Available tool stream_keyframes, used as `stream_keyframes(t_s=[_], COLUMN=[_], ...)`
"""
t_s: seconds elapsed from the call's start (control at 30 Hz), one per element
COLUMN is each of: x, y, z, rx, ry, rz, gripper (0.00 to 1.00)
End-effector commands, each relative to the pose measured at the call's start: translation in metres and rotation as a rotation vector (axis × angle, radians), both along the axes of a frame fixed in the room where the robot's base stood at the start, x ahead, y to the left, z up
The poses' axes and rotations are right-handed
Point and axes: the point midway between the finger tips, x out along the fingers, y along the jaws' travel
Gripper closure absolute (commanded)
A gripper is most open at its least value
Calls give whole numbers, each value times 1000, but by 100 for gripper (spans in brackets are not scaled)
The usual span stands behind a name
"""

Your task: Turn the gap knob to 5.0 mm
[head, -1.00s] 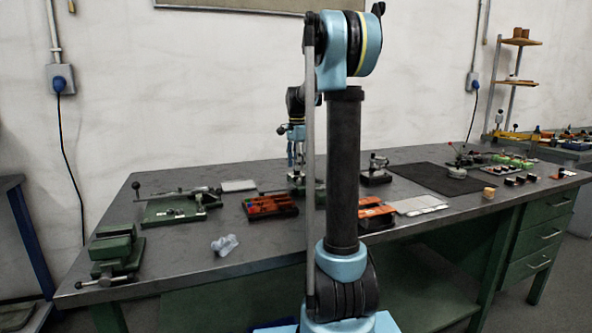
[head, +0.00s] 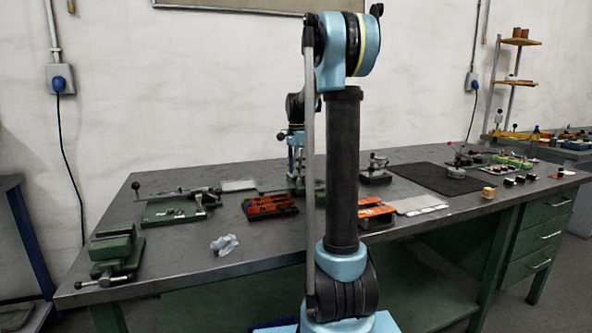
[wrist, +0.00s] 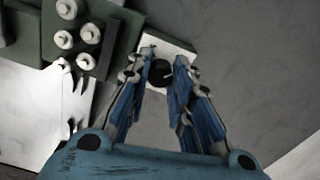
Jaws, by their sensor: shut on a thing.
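The gap knob (wrist: 161,73) is a small dark round knob with a thin pale mark on its top, in the wrist view. It stands on a light plate (wrist: 175,48) beside a dark green block. My gripper (wrist: 164,62) has its blue, linked fingers on either side of the knob and is shut on it. In the head view my gripper (head: 296,160) is at the middle of the bench, partly behind my own arm, and the knob is hidden there. No scale or millimetre reading is legible.
A green block (wrist: 112,28) with several pale round posts (wrist: 64,39) stands close on the left in the wrist view. A red tray (head: 270,205), a green vise (head: 115,252) and a crumpled clear item (head: 224,244) lie on the bench (head: 180,262). Bare bench lies in front.

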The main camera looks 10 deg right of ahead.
Motion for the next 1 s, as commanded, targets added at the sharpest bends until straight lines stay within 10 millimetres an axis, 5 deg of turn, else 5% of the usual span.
stream_keyframes(t_s=[0.37,1.0], x=[2,2], y=[0,0], z=[0,1], rx=[0,0], ry=[-3,-4], rz=[162,758], gripper=[100,100])
